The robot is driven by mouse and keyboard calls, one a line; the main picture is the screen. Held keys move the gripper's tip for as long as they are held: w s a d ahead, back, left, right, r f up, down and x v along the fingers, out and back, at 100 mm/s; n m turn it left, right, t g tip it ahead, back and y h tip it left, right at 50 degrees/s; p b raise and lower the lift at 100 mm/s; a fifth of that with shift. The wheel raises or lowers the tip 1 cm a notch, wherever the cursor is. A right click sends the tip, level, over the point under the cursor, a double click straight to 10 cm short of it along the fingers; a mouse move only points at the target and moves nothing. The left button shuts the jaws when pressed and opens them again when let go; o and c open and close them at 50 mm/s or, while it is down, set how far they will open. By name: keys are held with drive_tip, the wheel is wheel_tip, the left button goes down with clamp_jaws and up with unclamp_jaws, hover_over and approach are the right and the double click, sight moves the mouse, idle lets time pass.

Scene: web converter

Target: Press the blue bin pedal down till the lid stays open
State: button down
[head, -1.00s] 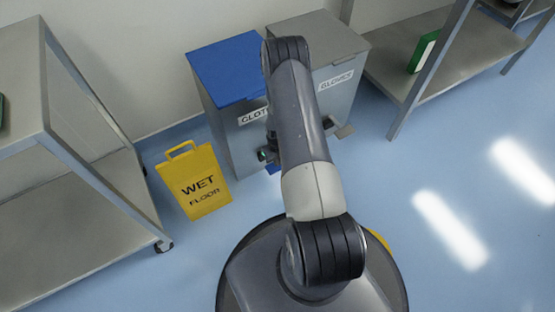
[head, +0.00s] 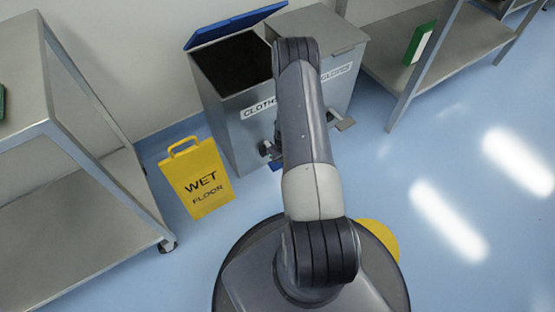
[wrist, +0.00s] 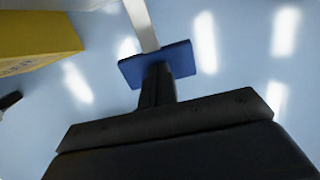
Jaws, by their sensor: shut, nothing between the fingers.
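The blue bin (head: 240,135), a grey box labelled CLOTHS, stands by the wall. Its blue lid (head: 235,24) is raised at the back and the dark inside shows. Its blue pedal (wrist: 182,59) sits at the end of a pale bar in the wrist view. A sliver of the pedal (head: 275,168) shows low in front of the bin in the head view. My gripper (wrist: 158,68) is shut and empty, its fingertips over the pedal and seemingly on it. In the head view my arm hides most of the gripper.
A grey-lidded GLOVES bin (head: 345,75) with a grey pedal (head: 344,124) adjoins on the right. A yellow wet floor sign (head: 198,180) stands left of the blue bin. Metal shelves (head: 75,195) flank both sides. The floor at right is clear.

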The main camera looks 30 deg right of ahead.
drive_tip(key=shift+s+f+b, duration=0.15)
drive_tip(key=shift+f+b, duration=0.1)
drive_tip(key=shift+f, duration=0.45)
drive_tip(key=shift+s+f+b, duration=0.1)
drive_tip(key=shift+f+b, duration=0.15)
drive_tip(key=shift+f, duration=0.45)
drive_tip(key=shift+w+f, duration=0.1)
drive_tip(key=shift+f, duration=0.35)
drive_tip(key=shift+w+f+b, duration=0.1)
drive_tip(key=shift+f+b, duration=0.05)
drive_tip(key=shift+b, duration=0.2)
